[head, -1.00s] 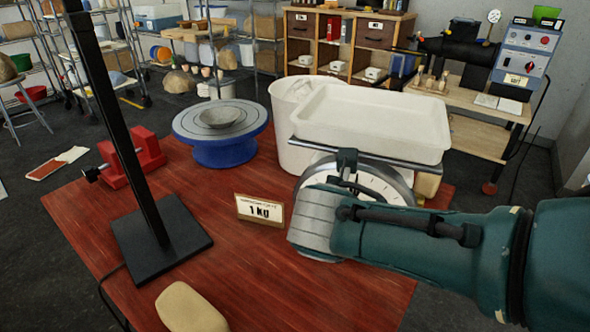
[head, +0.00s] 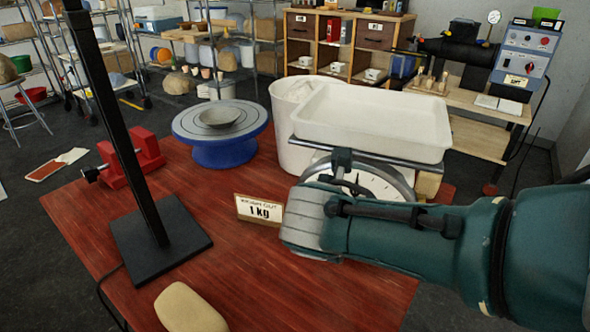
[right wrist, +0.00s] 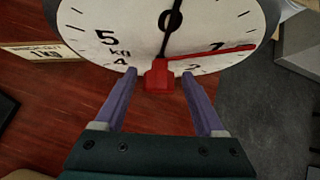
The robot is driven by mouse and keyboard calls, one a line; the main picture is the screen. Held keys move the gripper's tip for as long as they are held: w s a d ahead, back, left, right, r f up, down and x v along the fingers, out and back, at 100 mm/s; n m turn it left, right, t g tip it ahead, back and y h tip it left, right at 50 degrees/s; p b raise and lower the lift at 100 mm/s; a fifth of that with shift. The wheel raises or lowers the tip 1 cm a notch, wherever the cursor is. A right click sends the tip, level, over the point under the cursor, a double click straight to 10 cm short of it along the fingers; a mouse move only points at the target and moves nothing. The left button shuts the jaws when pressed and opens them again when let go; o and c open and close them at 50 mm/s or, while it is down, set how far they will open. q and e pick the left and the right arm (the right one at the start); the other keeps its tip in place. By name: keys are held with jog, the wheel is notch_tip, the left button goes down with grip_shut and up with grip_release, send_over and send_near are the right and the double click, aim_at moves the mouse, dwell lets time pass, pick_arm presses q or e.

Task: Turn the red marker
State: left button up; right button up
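The white round scale dial (right wrist: 120,30) fills the top of the right wrist view, with a black needle (right wrist: 165,32) near 0. The red marker (right wrist: 215,54) is a thin hand pointing right, close to the numeral 1, with a red knob (right wrist: 157,77) at its inner end. My right gripper (right wrist: 158,72) is open, its purple fingers apart on either side of the knob, with gaps visible. In the head view my right gripper (head: 312,220) covers the lower left of the dial (head: 372,180) and hides the marker. My left gripper is not in view.
A white tray (head: 372,118) tops the scale. A "1 kg" card (head: 259,211) stands just left of my right gripper. A black stand (head: 160,240), red vise (head: 130,160), blue turntable (head: 222,152) and clay lump (head: 188,308) are on the red table (head: 300,295).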

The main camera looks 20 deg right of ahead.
jog(key=shift+r, duration=0.1)
jog(key=shift+a+r+p, duration=0.15)
jog(key=shift+r+p, duration=0.1)
jog(key=shift+p, duration=0.1)
jog(key=p+v, duration=0.7)
jog(key=v, duration=0.2)
jog(key=shift+s, duration=0.25)
jog(key=shift+a, duration=0.1)
